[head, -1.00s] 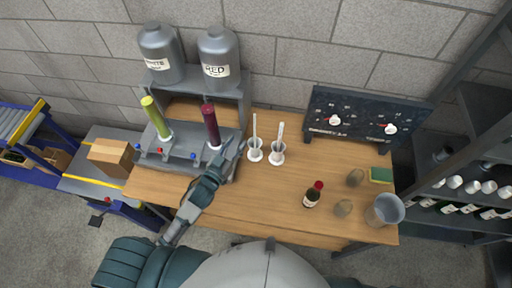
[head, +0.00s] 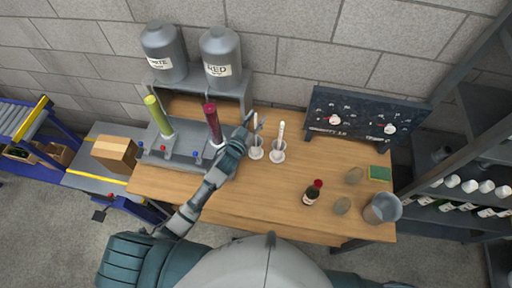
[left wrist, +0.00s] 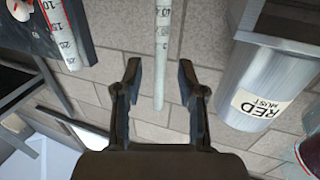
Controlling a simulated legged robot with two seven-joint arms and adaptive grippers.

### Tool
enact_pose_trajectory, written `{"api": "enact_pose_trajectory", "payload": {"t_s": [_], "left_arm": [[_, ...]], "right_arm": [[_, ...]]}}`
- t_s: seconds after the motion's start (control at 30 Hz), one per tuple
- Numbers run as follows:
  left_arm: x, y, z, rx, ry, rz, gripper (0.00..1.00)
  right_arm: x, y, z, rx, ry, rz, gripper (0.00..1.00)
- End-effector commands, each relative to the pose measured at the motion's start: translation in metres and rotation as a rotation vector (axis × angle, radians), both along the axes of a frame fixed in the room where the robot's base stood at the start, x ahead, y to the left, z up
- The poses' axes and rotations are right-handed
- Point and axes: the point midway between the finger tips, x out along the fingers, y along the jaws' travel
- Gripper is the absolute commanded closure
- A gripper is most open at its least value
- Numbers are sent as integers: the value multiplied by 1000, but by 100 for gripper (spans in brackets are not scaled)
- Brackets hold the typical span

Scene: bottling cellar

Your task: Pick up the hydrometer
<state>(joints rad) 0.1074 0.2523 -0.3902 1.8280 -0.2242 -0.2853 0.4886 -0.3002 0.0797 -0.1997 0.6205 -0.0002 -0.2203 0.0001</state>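Two pale graduated stems stand in white cups on the table, just right of the bottling rack. The left stem (head: 254,121), apparently the hydrometer, rises from the left cup (head: 257,154). The other stem (head: 281,131) stands in the right cup (head: 278,157). My left gripper (head: 254,127) is at the left stem. In the left wrist view my left gripper (left wrist: 160,72) is open, and a graduated stem (left wrist: 161,45) runs between its fingers with gaps on both sides. A second stem with a red mark (left wrist: 62,32) is at upper left there. My right gripper is not in view.
The rack (head: 182,148) with a green and a dark red tube is close on the left, under the grey RED tank (head: 220,58). A small bottle (head: 313,193), glasses, a sponge (head: 380,173) and a grey bucket (head: 383,208) are at right.

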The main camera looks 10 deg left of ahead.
Motion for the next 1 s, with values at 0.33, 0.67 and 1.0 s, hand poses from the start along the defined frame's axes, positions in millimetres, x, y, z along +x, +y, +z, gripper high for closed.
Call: {"api": "enact_pose_trajectory", "payload": {"t_s": [0.33, 0.67, 1.0], "left_arm": [[0, 0, 0, 0, 0, 0, 100], [0, 0, 2, 0, -1, 0, 100], [0, 1, 47, 0, -5, 0, 100]], "right_arm": [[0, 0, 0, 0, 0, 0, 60], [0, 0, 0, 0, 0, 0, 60], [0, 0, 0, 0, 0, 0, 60]]}}
